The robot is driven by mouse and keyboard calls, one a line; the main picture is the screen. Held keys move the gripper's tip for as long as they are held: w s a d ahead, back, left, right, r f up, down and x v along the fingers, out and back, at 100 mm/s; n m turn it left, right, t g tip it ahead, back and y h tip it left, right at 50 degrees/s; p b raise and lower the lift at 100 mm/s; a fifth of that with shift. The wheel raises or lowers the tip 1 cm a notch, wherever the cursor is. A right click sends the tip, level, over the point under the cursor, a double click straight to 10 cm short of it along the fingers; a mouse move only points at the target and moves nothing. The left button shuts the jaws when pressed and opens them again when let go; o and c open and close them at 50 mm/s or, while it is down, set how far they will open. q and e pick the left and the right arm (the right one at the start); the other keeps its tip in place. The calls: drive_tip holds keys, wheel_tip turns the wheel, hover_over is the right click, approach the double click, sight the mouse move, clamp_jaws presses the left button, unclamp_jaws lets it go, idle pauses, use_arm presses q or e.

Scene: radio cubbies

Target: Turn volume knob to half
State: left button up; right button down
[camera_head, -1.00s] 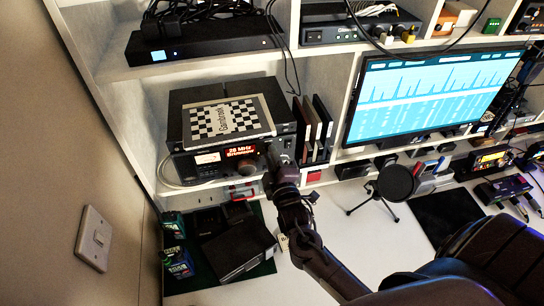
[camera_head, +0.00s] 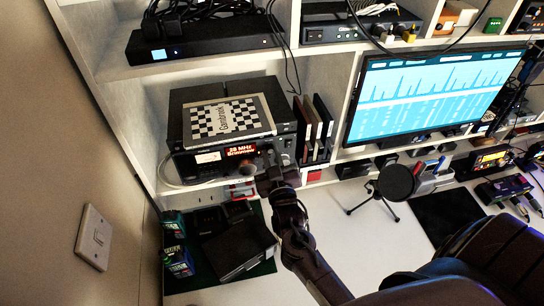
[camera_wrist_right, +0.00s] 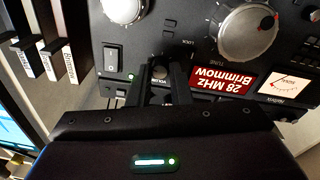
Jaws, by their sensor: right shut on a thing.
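The radio (camera_head: 226,160) is a black box on a low shelf, with a lit red and white display reading "28 MHz Brimmow". It appears upside down in the right wrist view (camera_wrist_right: 197,55). My right gripper (camera_head: 268,165) reaches up to the lower right of its front panel. In the right wrist view the right gripper (camera_wrist_right: 160,76) is shut on a small dark knob (camera_wrist_right: 159,71) with a label just below it, apparently the volume knob. The fingers hide the knob's sides, and its pointer cannot be made out. My left gripper is not in view.
A large silver tuning knob (camera_wrist_right: 248,32) and a smaller silver knob (camera_wrist_right: 124,8) flank the fingers. A rocker switch (camera_wrist_right: 111,58) is close by. Upright books (camera_head: 315,128) stand right of the radio.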

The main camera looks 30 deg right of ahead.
drive_tip(key=m, duration=0.5)
drive_tip(key=shift+f+h, duration=0.25)
drive_tip(key=shift+h, duration=0.05)
drive_tip(key=shift+a+g, duration=0.1)
drive_tip(key=shift+g, duration=0.2)
drive_tip(key=c, duration=1.6)
unclamp_jaws()
drive_tip(key=shift+o, duration=1.4)
drive_tip(key=shift+r, duration=0.15)
